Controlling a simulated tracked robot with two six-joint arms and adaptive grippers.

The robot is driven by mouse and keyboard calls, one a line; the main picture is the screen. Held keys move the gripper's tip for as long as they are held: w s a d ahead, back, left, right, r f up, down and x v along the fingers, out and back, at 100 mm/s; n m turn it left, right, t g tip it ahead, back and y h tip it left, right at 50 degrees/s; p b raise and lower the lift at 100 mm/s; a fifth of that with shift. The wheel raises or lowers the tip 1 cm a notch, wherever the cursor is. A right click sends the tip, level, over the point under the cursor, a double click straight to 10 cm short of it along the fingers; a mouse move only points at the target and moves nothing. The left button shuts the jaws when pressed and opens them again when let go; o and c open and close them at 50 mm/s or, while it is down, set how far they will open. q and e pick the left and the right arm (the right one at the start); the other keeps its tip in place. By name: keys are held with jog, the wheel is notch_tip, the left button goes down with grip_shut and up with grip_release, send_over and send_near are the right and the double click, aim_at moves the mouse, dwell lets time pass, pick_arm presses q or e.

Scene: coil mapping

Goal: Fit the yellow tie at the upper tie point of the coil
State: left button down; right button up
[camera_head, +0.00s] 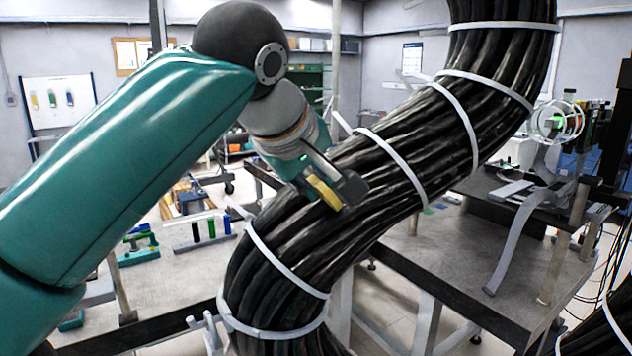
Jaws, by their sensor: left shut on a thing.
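The coil (390,150) is a thick bundle of black cables that runs from the top right to the bottom centre, with several white ties around it. My left gripper (328,192) is at the coil's upper left side, at its middle stretch between two white ties. It is shut on the yellow tie (323,193), a short yellow piece at the jaws. From this view I cannot tell whether the yellow tie touches the cables. Part of the tie is hidden by the gripper. My right gripper is not in view.
A rack with green and blue pieces (205,232) is on the left table. A whiteboard (60,100) hangs on the far left wall.

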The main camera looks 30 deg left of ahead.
pick_arm(q)
jog(key=shift+w+a+f, duration=0.1)
jog(key=shift+w+f, duration=0.2)
jog(key=shift+f, duration=0.05)
dwell(0.6)
jog(key=c, duration=1.1)
grip_release()
jog(key=shift+v, duration=5.9)
